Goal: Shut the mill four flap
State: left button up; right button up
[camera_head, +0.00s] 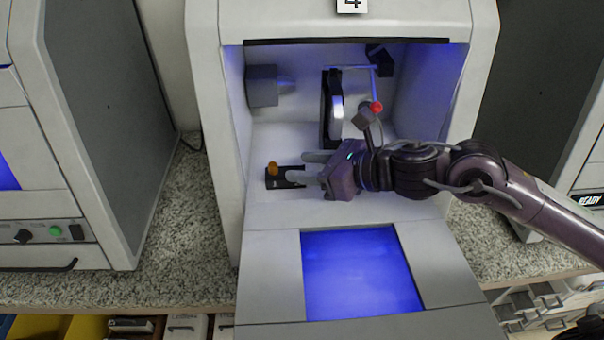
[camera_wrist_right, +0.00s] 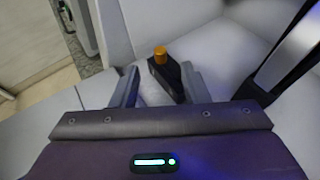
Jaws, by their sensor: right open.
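The mill (camera_head: 215,90) carries a number 4 label at the top and stands open in the middle of the head view. Its flap (camera_head: 450,270), with a blue window (camera_head: 362,272), is folded down toward me, below the opening. My right gripper (camera_head: 296,168) is inside the mill chamber, low down, with its fingers pointing left. It is open. In the right wrist view a small black block with an orange knob (camera_wrist_right: 160,56) shows ahead of the fingers (camera_wrist_right: 158,88), close to the right finger; whether they touch I cannot tell. My left gripper is not in view.
Inside the chamber are an upright dark disc holder (camera_head: 332,108), a grey block (camera_head: 262,86) at left and a red ball (camera_head: 376,107) on a thin arm. Other machines (camera_head: 95,130) stand on both sides. Speckled counter (camera_head: 180,240) shows between them; drawers (camera_head: 545,300) lie below.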

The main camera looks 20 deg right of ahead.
aim_at(352, 274)
jog(key=k+j, duration=0.2)
jog(key=k, duration=0.3)
jog(key=k+j, duration=0.15)
jog(key=k, duration=0.35)
jog(key=k+j, duration=0.2)
jog(key=k, duration=0.3)
